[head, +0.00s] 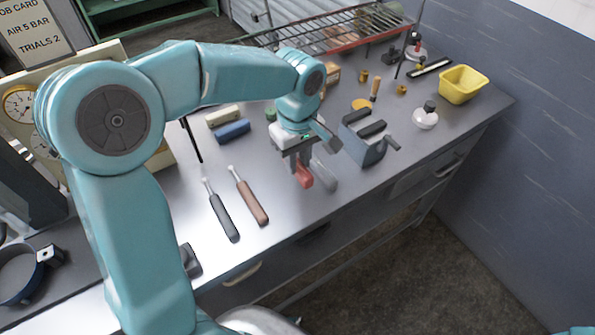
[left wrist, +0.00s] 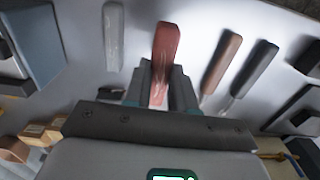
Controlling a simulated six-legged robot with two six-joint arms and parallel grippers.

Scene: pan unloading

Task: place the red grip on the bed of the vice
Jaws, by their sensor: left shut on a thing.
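My left gripper (head: 298,158) is shut on the red grip (head: 303,174), just above or at the bench top; I cannot tell whether the grip touches it. In the left wrist view the red grip (left wrist: 166,52) sticks out from between the two fingers (left wrist: 160,88). The vice (head: 365,140) is blue-grey with dark jaws and stands on the bench, to the right of the gripper. Part of the vice shows at the left edge of the left wrist view (left wrist: 35,40). My right gripper is not in view.
A grey grip (head: 324,174) lies right beside the red one. Brown-handled (head: 252,203) and black-handled (head: 224,217) tools lie to the left. A white round-based item (head: 426,117) and a yellow tub (head: 463,84) stand right of the vice. A wire rack (head: 340,35) is at the back.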

